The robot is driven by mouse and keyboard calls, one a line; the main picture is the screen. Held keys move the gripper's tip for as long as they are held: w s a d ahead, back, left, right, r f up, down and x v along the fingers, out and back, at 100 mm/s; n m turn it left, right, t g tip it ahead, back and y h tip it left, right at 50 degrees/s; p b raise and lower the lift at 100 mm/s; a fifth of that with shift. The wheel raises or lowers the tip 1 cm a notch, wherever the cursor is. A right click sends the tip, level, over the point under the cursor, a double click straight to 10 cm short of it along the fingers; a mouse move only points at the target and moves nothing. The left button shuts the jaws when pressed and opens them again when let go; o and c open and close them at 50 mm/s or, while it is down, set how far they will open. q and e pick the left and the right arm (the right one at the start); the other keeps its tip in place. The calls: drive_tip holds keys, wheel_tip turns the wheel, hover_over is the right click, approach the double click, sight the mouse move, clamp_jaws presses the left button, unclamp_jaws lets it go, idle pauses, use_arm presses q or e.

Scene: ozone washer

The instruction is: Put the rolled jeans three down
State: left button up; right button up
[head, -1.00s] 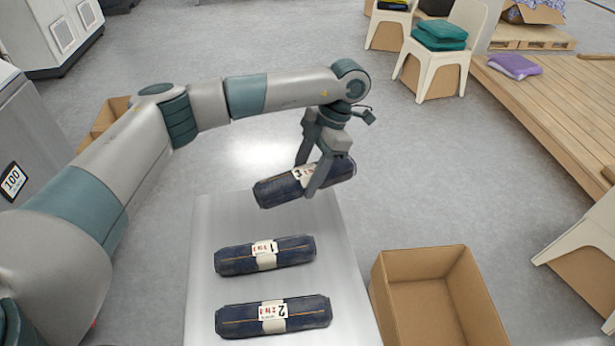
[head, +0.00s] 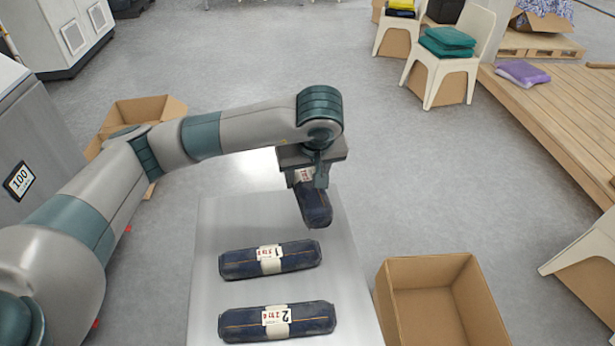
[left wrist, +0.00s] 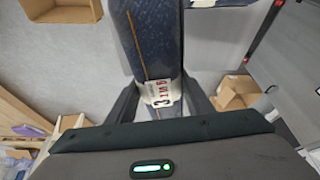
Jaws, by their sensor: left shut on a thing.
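The rolled jeans three (head: 314,205) are a dark blue roll with a white paper band. My left gripper (head: 308,180) is shut around the roll at its band, over the far end of the metal table (head: 215,215). In the head view the roll points toward me and its far part is hidden by the gripper. In the left wrist view the roll (left wrist: 150,40) shows the number 3 on its band, between the fingers. I cannot tell whether it touches the table. My right gripper is not in view.
An open empty cardboard box (head: 440,300) stands right of the table. The table's far end beside the held roll is bare.

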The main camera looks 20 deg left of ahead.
use_arm(q)
drive_tip(key=m, duration=0.1)
drive_tip(key=m+h, duration=0.1)
drive_tip(key=m, duration=0.1)
drive_tip(key=m+t+h, duration=0.1)
drive_tip(key=m, duration=0.1)
drive_tip(key=shift+s+a+r, duration=0.2)
drive_tip(key=shift+a+r, duration=0.05)
drive_tip(key=shift+r, duration=0.15)
drive_tip(key=shift+r+m+h, duration=0.1)
drive_tip(key=shift+m+h, duration=0.2)
drive_tip(key=shift+m, duration=0.7)
drive_tip(key=shift+s, duration=0.1)
